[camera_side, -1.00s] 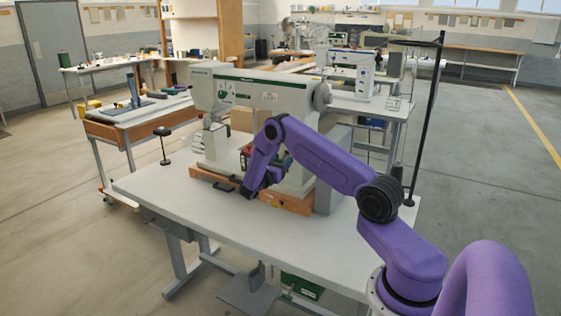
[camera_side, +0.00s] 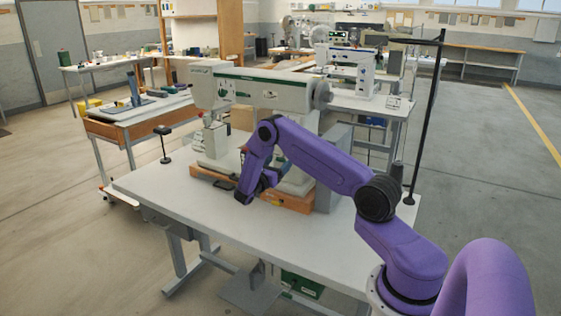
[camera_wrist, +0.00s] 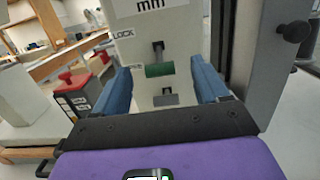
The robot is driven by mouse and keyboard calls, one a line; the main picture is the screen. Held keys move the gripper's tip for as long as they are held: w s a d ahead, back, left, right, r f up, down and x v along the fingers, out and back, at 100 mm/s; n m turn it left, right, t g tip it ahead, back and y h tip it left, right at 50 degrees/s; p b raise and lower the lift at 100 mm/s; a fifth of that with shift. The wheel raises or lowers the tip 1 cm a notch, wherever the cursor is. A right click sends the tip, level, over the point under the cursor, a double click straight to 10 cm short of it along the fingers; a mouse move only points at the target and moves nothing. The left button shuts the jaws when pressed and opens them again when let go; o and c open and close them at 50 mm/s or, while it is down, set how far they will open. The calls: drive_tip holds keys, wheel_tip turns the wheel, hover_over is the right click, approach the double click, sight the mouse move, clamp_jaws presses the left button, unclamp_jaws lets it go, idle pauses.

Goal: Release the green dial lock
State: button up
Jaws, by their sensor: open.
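The green dial lock (camera_wrist: 160,69) shows in the wrist view as a small green cylinder at a vertical slot in a pale panel. A "LOCK" label (camera_wrist: 124,34) is above and left of it. My gripper (camera_wrist: 160,76) is open, with one blue finger left and one right of the green piece. Gaps show on both sides, and I cannot tell the depth between the fingertips and the panel. In the side view, my gripper (camera_side: 271,176) is low at the front of the white machine (camera_side: 262,92), and the lock is hidden there.
A grey tab (camera_wrist: 166,99) sits just below the green piece. A grey post with a black knob (camera_wrist: 292,31) is close on the right. The front of the white table (camera_side: 180,198) is clear.

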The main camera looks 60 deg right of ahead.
drive_tip(key=a+f, duration=0.1)
drive_tip(key=a, duration=1.3)
drive_tip(key=shift+a+f, duration=0.25)
drive_tip(key=shift+f, duration=0.1)
drive_tip(key=s+a+r+m+y, duration=0.2)
drive_tip(key=s+a+r+y, duration=0.25)
drive_tip(key=a, duration=0.25)
drive_tip(key=s+a+r+m+y, duration=0.2)
drive_tip(key=s+a+r+y, duration=0.1)
drive_tip(key=s+a, duration=0.35)
drive_tip(key=s+a+r+y, duration=0.1)
drive_tip(key=s+a+y, duration=0.3)
drive_tip(key=s, duration=0.3)
drive_tip(key=s+a+r+m+y, duration=0.1)
drive_tip(key=s+a+y, duration=0.2)
drive_tip(key=s, duration=0.5)
drive_tip(key=s+a+r+y, duration=0.1)
drive_tip(key=s+a+y, duration=0.3)
drive_tip(key=s, duration=0.4)
drive_tip(key=shift+a+r+y, duration=0.2)
drive_tip(key=shift+a+y, duration=0.15)
drive_tip(key=shift+y, duration=0.2)
